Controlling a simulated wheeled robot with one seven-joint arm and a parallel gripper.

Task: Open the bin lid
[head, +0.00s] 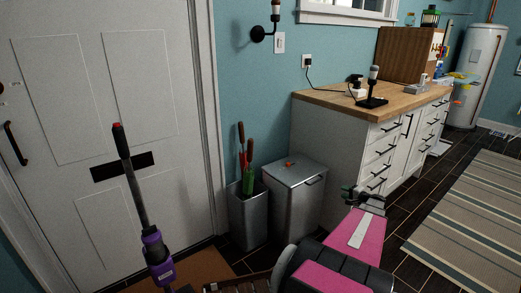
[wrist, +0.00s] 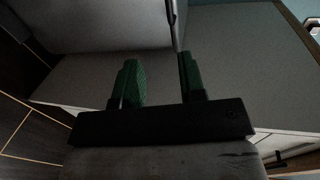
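The closed bin (head: 293,212) is a grey metal box with a flat lid (head: 297,174), standing against the white cabinet's end. A dark handle (head: 316,180) sits at the lid's front edge. A small red object (head: 290,163) lies on top of the lid. My gripper (head: 362,192) is in front of the cabinet, to the right of the bin and apart from it. In the wrist view my gripper (wrist: 160,82) shows two green finger pads with a clear gap between them. A thin dark bar (wrist: 174,22) shows beyond the gap; I cannot tell what it is.
An open grey bin (head: 246,218) with red and green handled tools stands left of the lidded bin. The white cabinet (head: 330,137) with a wooden top is close on the right. A purple stick vacuum (head: 157,255) stands by the door. A striped rug (head: 470,215) lies right.

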